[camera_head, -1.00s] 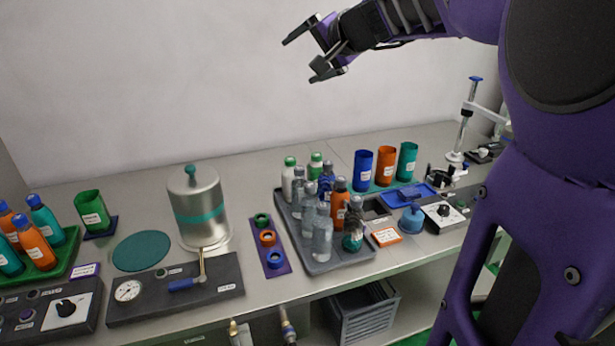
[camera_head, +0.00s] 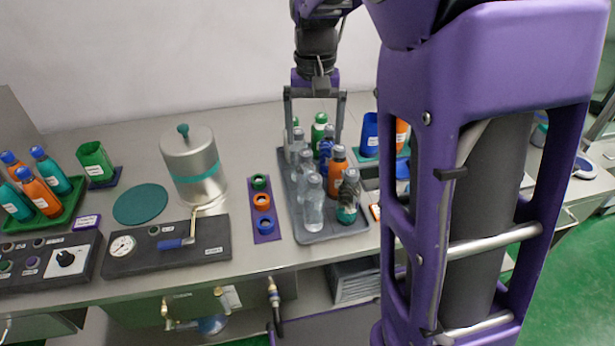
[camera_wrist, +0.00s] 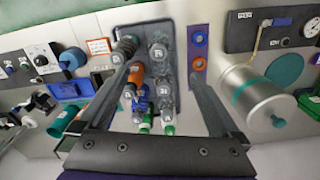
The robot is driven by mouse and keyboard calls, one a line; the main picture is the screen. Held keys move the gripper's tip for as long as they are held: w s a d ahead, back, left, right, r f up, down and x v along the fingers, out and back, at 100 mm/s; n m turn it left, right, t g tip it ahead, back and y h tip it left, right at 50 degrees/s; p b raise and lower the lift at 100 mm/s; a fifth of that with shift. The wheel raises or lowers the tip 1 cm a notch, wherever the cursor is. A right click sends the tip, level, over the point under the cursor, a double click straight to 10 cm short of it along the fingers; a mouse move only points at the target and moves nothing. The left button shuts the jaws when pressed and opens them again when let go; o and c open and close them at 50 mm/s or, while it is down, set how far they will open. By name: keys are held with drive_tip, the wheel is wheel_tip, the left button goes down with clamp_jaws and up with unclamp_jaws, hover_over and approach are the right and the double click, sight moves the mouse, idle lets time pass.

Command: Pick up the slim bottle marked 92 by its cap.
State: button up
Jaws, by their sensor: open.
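A grey tray (camera_head: 300,231) holds several upright bottles close together. They include clear grey-capped bottles (camera_head: 314,208), an orange bottle (camera_head: 338,176), a dark blue one, a teal one with a ribbed dark neck (camera_head: 347,212) and green-capped ones (camera_head: 319,131). In the wrist view the tray (camera_wrist: 127,32) and caps show from above, with pale marks on the caps. The marks are too small to read, so I cannot tell which bottle is 92. My gripper (camera_head: 313,146) is open, pointing down over the tray's back half. Its fingers straddle the bottle group in the wrist view; nothing is visibly held.
A purple strip with coloured rings (camera_head: 263,226) lies left of the tray. A metal canister (camera_head: 193,170) and gauge panel (camera_head: 170,247) stand farther left. Blue and orange cups (camera_head: 370,135) stand right, partly hidden by my arm. Neighbouring bottles leave little room between them.

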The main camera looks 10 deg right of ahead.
sight(314, 191)
wheel_tip(314, 191, down, 11)
drive_tip(key=shift+a+f+b, duration=0.1)
drive_tip(key=shift+b, duration=0.5)
drive_tip(key=shift+d+f+b, duration=0.2)
drive_tip(key=shift+f+b, duration=0.15)
drive_tip(key=shift+f, duration=2.45)
clamp_jaws()
